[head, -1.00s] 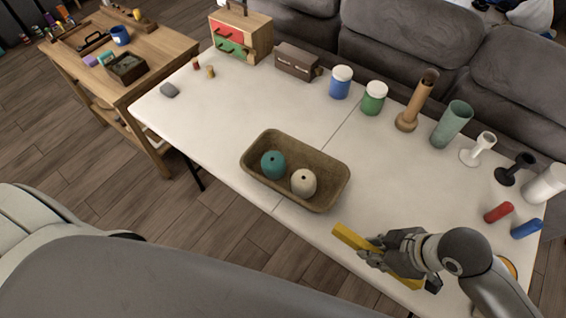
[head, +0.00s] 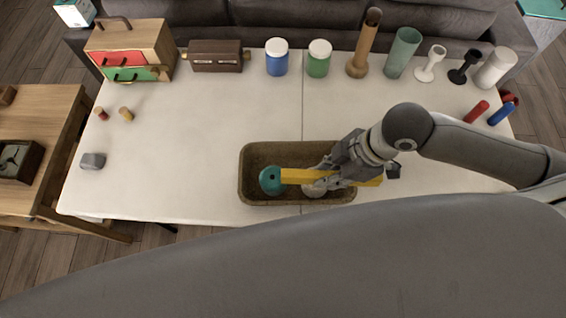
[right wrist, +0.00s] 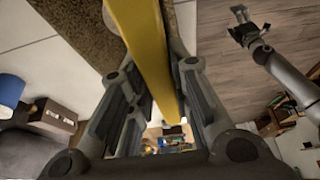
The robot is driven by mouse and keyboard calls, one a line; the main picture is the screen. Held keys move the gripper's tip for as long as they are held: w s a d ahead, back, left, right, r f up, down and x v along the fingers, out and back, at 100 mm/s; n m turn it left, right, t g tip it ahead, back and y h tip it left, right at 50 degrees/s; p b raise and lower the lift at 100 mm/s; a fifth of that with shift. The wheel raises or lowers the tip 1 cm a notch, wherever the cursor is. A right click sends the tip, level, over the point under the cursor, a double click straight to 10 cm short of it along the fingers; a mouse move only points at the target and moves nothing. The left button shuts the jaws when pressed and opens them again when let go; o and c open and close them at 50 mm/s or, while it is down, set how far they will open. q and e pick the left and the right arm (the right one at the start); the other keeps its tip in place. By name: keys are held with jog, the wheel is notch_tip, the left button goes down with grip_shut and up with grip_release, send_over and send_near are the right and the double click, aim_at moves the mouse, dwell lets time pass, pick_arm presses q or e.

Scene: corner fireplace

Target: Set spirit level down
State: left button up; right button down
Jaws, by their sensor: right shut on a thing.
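The spirit level is a long yellow bar (head: 305,176), held roughly level in the head view. My right gripper (head: 322,178) is shut on it near its middle. The bar is over the brown trough (head: 247,155) and passes in front of the pale round object in it; its height above the trough is hard to tell. In the right wrist view the yellow bar (right wrist: 140,40) runs between the fingers. My left gripper (right wrist: 243,22) shows small at the upper right of the right wrist view, away from the bar, its fingers unclear.
The trough holds a teal round object (head: 270,180) and a pale one (head: 313,190). Jars, vases and candle holders line the table's back edge. Red (head: 476,112) and blue (head: 501,114) cylinders lie at right.

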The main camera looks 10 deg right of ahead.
jog(key=w+a+f+p, duration=0.1)
jog(key=w+f, duration=0.3)
jog(key=w+a+f+p, duration=0.1)
jog(key=w+f, duration=0.3)
jog(key=w+a+f+p, duration=0.1)
jog(key=w+a+f, duration=0.1)
jog(key=w+f, duration=0.2)
jog(key=shift+w+p, duration=0.1)
jog(key=shift+p, duration=0.2)
pick_arm(q)
jog(key=r, duration=0.3)
jog(key=shift+s+d+r, duration=0.15)
jog(key=shift+d+r, duration=0.15)
jog(key=shift+r, duration=0.05)
pick_arm(e)
jog(key=shift+f, duration=0.25)
pick_arm(q)
jog(key=shift+f+b, duration=0.35)
pick_arm(e)
jog(key=shift+f, duration=0.65)
jog(key=c, duration=1.6)
grip_release()
